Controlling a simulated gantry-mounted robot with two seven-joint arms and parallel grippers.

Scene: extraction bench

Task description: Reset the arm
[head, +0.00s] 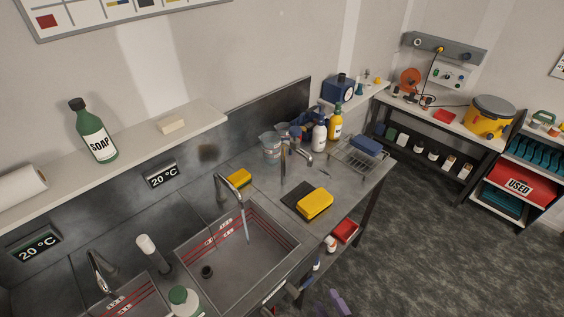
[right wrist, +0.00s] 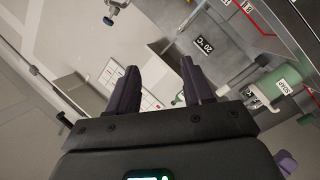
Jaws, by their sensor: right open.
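My right gripper shows only as a purple fingertip (head: 340,302) at the bottom edge of the head view, in front of the bench. In the right wrist view the two dark purple fingers of this gripper (right wrist: 160,80) stand well apart with nothing between them. The rest of the right arm is out of the head view. My left gripper cannot be made out in the head view. A small purple piece at the lower right of the right wrist view is too cut off to identify.
A steel sink (head: 250,262) has water running from its tap. A soap bottle (head: 93,130) is on the wall shelf. A yellow sponge (head: 315,203) lies on the counter. The floor (head: 440,245) at right is clear.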

